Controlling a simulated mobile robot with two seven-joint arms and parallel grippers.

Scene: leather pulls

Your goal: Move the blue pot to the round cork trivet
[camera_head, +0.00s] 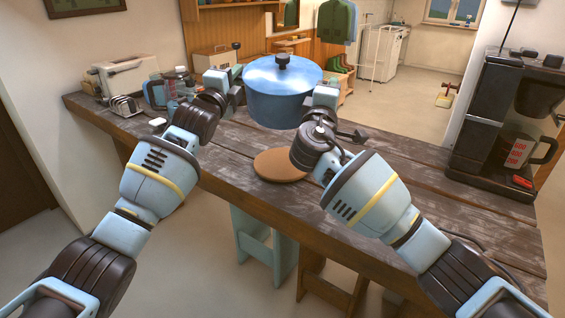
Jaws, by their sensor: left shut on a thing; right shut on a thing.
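The blue pot (281,104), with its lid on and a dark knob, is held up in the air between my two grippers, above the wooden table. It looks level. My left gripper (237,92) is shut at the pot's left side. My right gripper (325,100) is shut at its right side. The handles are mostly hidden by the grippers. The round cork trivet (279,166) lies flat on the table, below and nearer than the pot. Its right edge is partly hidden by my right arm. Nothing rests on the visible part of the trivet.
The dark wooden table (410,170) has bare room around the trivet. A coffee machine (497,125) stands at the right end. A toaster (125,80) and a metal rack (126,105) stand at the left end. Stools (265,240) stand beneath the near edge.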

